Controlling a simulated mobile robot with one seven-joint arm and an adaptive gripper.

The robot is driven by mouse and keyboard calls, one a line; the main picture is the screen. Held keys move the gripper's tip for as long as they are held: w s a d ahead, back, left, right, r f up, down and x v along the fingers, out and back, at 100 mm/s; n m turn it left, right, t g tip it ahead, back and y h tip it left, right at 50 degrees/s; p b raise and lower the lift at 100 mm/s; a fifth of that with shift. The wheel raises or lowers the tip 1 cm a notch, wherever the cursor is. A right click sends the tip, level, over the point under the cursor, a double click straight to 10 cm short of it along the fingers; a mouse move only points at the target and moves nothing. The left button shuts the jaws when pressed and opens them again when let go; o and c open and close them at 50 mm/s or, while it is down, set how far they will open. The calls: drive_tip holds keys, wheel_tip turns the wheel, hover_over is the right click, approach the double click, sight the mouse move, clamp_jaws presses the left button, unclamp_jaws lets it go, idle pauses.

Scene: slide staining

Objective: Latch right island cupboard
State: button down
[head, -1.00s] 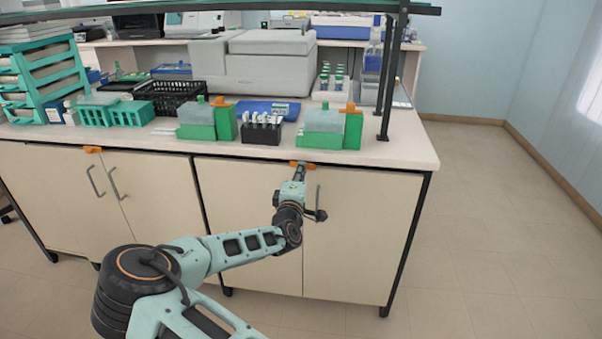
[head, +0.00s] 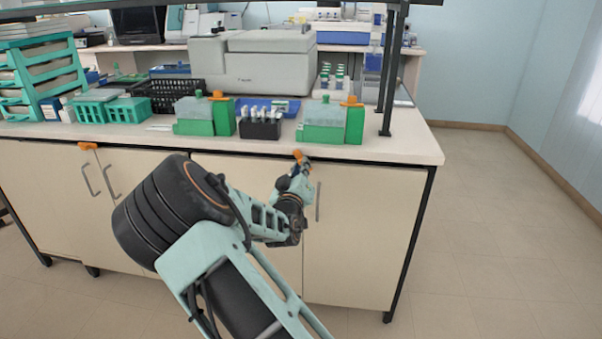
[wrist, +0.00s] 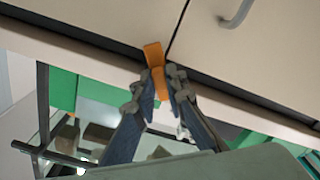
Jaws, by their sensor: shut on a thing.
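The right island cupboard (head: 365,235) is under the bench, and its doors look closed. Its small orange latch (head: 299,156) sits at the top of the seam between the doors, just under the bench edge, and looks tilted. My gripper (head: 300,168) is at this latch, its fingers partly hidden by my wrist. In the wrist view, the orange latch (wrist: 153,55) lies across the door seam, and my gripper (wrist: 157,88) is shut on it with one dark finger on each side. The right door's handle (head: 317,201) is beside my wrist.
The left cupboard has two handles (head: 89,181) and its own orange latch (head: 88,146). Green boxes (head: 325,121) and a dark tube rack (head: 259,126) stand on the bench (head: 405,150) above. The floor (head: 500,230) to the right is clear.

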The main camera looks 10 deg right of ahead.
drive_tip(key=shift+r+m+b, duration=0.1)
drive_tip(key=shift+m+b, duration=2.75)
drive_tip(key=shift+m, duration=0.75)
drive_tip(key=c, duration=2)
unclamp_jaws()
drive_tip(key=shift+o, duration=0.2)
